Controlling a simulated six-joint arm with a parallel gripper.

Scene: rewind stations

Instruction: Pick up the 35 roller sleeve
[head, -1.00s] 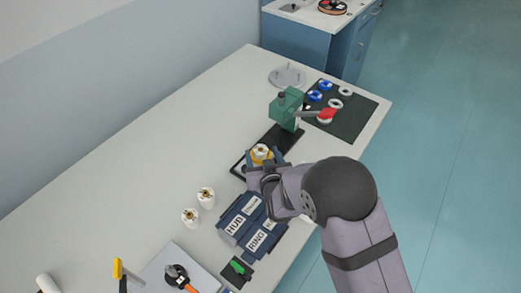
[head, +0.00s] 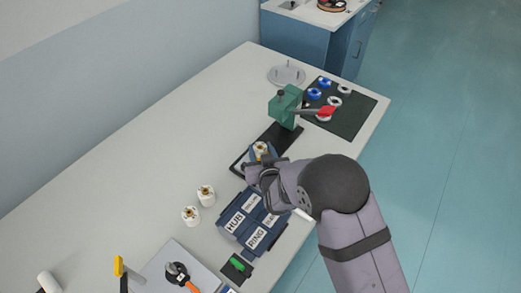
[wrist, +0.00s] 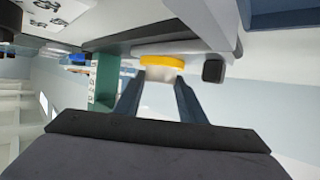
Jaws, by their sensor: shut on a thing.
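A white roller sleeve (head: 261,147) with a brassy centre stands at the front end of the black base of the green press. My gripper (head: 262,158) is shut on it, one finger on each side. In the wrist view the white sleeve (wrist: 160,74) shows between my two fingertips (wrist: 158,88), with a yellow ring (wrist: 162,61) at its end by the dark base. I cannot tell whether the sleeve is clear of the base. Two similar white sleeves, one (head: 206,195) and another (head: 190,215), stand upright to the left. No size number is readable on the sleeves.
The green press (head: 285,108) with a red-tipped lever stands just behind my gripper. Dark blue bins (head: 236,222) labelled HUB and RING are in front. A dark mat (head: 350,112) with several rings lies at the back right.

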